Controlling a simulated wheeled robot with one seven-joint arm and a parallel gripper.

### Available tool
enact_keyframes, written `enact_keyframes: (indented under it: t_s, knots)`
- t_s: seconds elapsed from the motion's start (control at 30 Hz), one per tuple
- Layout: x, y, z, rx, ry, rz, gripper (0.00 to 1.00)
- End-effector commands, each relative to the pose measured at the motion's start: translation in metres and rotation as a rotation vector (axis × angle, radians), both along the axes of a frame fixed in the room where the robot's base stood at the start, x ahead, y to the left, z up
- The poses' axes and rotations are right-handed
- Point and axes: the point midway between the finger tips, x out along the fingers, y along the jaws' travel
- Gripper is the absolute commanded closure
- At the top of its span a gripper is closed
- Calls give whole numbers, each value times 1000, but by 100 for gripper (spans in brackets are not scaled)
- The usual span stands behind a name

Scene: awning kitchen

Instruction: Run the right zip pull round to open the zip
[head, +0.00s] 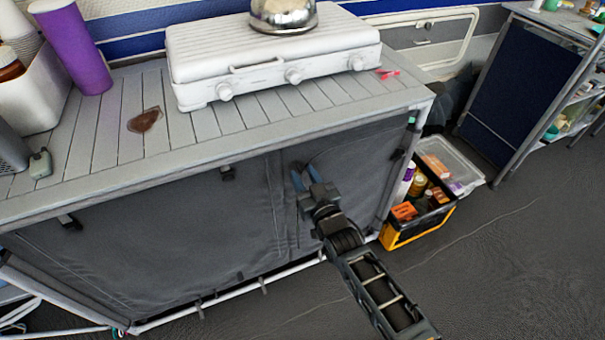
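The grey fabric front (160,235) of the camping cupboard hangs closed below the slatted top. A vertical seam runs down it left of my gripper, and the right panel (350,165) lies flat behind the gripper. My gripper (304,172) is in front of the upper part of the right panel, close to the fabric. Its two bluish fingers look spread, with a gap between the tips. I see nothing clearly held. I cannot make out the right zip pull; it may be hidden by the fingers or too small.
A white stove (275,60) with a metal kettle (283,14) stands on the cupboard top. A black and yellow crate (418,224) stands by the cupboard's right side. The front right floor (510,265) is clear.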

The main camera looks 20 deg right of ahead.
Motion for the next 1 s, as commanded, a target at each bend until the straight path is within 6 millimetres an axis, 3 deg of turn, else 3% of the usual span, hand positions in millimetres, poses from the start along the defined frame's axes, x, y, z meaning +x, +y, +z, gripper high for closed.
enact_keyframes:
  t_s: [0.2,0.47,0.87,1.0]
  knots:
    - [15,0,0,1,0,0,63]
    - [16,0,0,1,1,0,63]
    - [16,0,0,0,1,0,99]
    - [16,0,0,0,1,0,100]
